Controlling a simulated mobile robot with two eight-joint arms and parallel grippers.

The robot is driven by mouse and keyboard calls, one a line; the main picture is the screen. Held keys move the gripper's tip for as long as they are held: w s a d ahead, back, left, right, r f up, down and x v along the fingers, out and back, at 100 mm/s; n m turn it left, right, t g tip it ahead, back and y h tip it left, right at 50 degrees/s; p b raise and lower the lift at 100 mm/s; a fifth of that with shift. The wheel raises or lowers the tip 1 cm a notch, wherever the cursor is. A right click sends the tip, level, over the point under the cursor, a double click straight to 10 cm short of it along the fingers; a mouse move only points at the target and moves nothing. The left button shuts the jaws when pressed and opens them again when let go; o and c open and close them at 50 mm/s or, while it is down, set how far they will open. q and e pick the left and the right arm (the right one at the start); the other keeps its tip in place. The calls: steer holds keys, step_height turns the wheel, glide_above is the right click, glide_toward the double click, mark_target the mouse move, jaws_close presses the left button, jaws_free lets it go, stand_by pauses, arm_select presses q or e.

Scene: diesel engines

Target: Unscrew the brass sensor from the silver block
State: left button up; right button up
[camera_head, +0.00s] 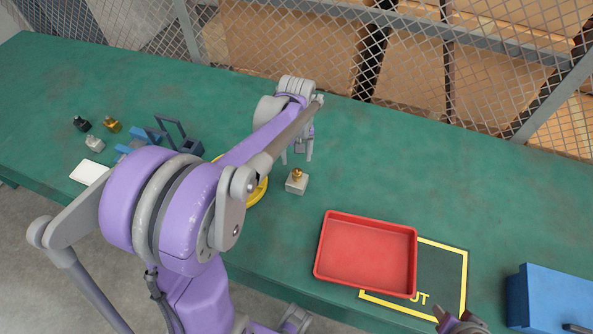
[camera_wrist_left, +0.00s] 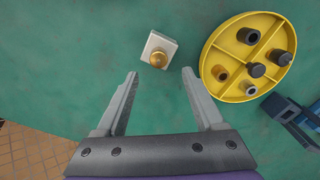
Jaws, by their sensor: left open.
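The silver block (camera_head: 297,185) stands on the green table in the middle of the head view, with the brass sensor (camera_head: 297,174) upright on its top. In the left wrist view the block (camera_wrist_left: 153,42) and sensor (camera_wrist_left: 158,58) lie just beyond the fingertips, near the line between them. My left gripper (camera_head: 296,158) is open and empty, its fingers pointing down behind the block; it also shows in the left wrist view (camera_wrist_left: 160,73). The fingers do not touch the block. A bit of my right arm's end (camera_head: 460,322) shows at the bottom edge, but its jaw state is unclear.
A yellow round tray (camera_wrist_left: 211,62) with several dark parts is beside the block, partly hidden by my left arm in the head view. A red tray (camera_head: 366,254) overlaps a yellow-outlined area (camera_head: 447,280). A blue box (camera_head: 548,298) stands right. Small parts lie left.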

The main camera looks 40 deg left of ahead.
mark_target(297, 171)
arm_select(q)
step_height(297, 171, down, 3)
steer(key=shift+w+f+b, duration=0.1)
steer(key=shift+b, duration=0.7)
step_height(297, 171, down, 5)
steer(key=b, duration=0.3)
steer(key=shift+r, duration=0.2)
steer(key=shift+f, duration=0.15)
jaws_close()
stand_by(0.7)
